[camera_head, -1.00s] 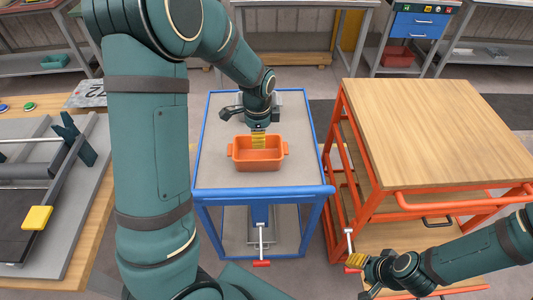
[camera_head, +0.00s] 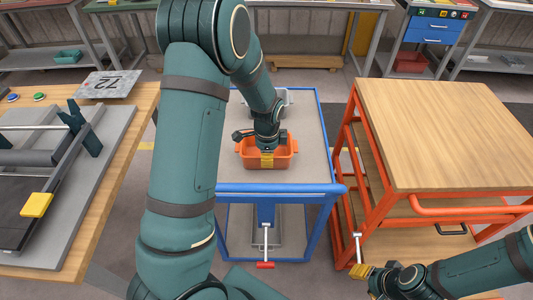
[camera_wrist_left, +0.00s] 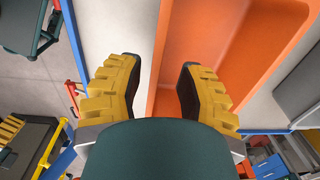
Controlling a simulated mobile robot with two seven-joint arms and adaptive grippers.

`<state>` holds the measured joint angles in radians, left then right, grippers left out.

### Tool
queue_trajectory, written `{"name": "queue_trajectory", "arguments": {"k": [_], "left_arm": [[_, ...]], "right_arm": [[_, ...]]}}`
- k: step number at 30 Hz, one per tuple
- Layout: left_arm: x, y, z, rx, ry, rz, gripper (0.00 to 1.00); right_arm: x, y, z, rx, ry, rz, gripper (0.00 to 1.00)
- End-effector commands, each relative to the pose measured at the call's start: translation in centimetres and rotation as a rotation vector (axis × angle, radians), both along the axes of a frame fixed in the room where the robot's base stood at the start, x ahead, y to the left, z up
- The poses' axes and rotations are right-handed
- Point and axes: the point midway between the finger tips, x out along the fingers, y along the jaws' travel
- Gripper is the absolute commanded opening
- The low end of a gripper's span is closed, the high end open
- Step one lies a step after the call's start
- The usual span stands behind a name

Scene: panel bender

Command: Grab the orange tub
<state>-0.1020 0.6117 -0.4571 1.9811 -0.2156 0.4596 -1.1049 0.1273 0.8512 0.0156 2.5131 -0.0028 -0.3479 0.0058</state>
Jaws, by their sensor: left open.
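The orange tub (camera_head: 285,157) sits on the grey top of the blue cart (camera_head: 312,165), and its open inside shows beside my gripper. My left gripper (camera_head: 267,161) is over the tub's near side, pointing down. In the left wrist view the gripper (camera_wrist_left: 158,88) is open, its two yellow fingers apart. The near wall of the orange tub (camera_wrist_left: 172,45) shows between the fingers; I cannot tell if either finger touches it. My right gripper (camera_head: 362,271) is low at the bottom right, by the orange cart, with its jaws unclear.
A grey container (camera_head: 284,97) stands behind the tub, partly hidden by my left arm. An orange-framed cart (camera_head: 440,130) with a bare wooden top stands to the right. A wooden bench (camera_head: 138,112) with a bending machine is to the left.

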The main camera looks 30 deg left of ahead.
Motion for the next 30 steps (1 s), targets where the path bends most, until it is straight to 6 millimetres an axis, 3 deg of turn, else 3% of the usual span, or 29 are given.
{"name": "queue_trajectory", "arguments": {"k": [9,17,20,21,30], "left_arm": [[-0.4,0.4,-4.4,-0.001,0.003,0.002,0.37],[-0.3,0.4,-4.5,-0.001,0.001,0.001,0.4],[-0.3,0.4,-4.5,-0.001,0.001,0.001,0.05],[-0.3,0.4,-4.5,-0.001,0.001,0.001,0.0],[-0.3,0.4,-4.5,-0.001,0.001,0.001,0.0]], "right_arm": [[0.2,0.0,-1.2,-0.001,-0.006,-0.001,0.47],[0.3,0.0,-1.2,-0.001,-0.007,-0.002,0.47],[0.3,0.0,-1.2,-0.001,-0.007,-0.002,0.47],[0.3,0.0,-1.2,-0.001,-0.007,-0.002,0.47],[0.3,0.0,-1.2,-0.001,-0.007,-0.002,0.47]]}}
